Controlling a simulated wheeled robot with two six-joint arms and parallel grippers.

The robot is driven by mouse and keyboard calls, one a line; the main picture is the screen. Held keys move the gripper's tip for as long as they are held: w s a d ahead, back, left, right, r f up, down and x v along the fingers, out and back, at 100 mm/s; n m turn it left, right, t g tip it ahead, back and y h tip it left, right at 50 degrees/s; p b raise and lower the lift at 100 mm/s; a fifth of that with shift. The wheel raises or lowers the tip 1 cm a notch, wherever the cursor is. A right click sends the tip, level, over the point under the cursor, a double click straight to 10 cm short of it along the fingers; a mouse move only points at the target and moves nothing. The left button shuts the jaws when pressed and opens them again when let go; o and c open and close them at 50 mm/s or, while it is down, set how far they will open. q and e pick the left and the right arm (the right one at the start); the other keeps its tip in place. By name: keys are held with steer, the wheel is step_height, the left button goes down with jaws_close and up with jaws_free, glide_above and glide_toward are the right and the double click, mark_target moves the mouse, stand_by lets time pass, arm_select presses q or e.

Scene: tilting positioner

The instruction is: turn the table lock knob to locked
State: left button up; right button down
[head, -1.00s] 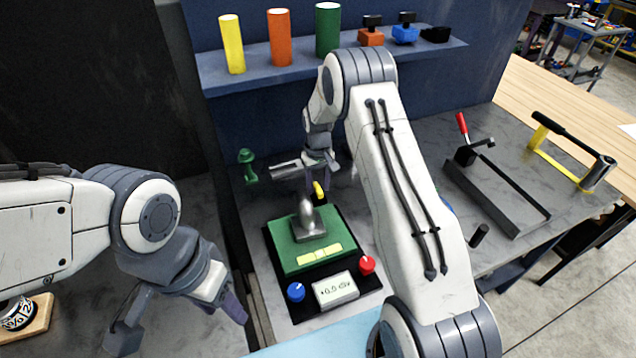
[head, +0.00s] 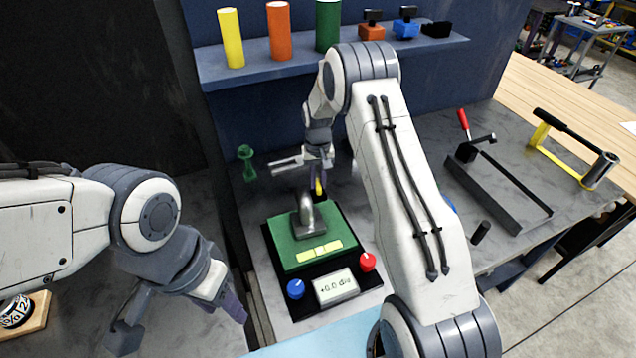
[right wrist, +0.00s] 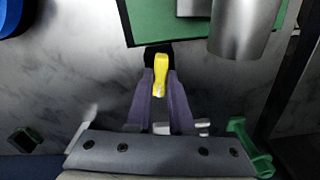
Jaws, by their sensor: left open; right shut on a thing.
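The positioner has a green tilting table (head: 290,259) on a black base, with a grey metal piece (head: 309,220) on top. Its yellow lock knob (head: 319,187) sticks out at the back of the base. In the right wrist view the yellow knob (right wrist: 161,73) stands between the purple fingers. My right gripper (right wrist: 160,92) is shut on it, and the knob points roughly straight along the fingers. In the head view my right gripper partly hides the knob. My left gripper (head: 182,318) is open and empty, left of the positioner and apart from it.
The base front carries a blue knob (head: 296,289), a red knob (head: 367,262) and a display (head: 336,287) that seems to read +0.0. A green object (head: 247,163) stands at the back left. A toggle clamp (head: 495,185) lies to the right. A shelf (head: 290,73) runs behind.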

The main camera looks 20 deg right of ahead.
steer(key=m+b, duration=0.1)
steer(key=m, duration=0.2)
steer(key=shift+m, duration=0.3)
steer(key=m+b, duration=0.1)
steer(key=m, duration=0.2)
steer(key=shift+m, duration=0.3)
steer(key=m+b, duration=0.1)
steer(key=m, duration=0.3)
steer(key=shift+m, duration=0.3)
steer(key=shift+m+b, duration=0.35)
steer(key=shift+m, duration=1.35)
steer(key=shift+r, duration=0.1)
steer(key=c, duration=0.8)
jaws_free()
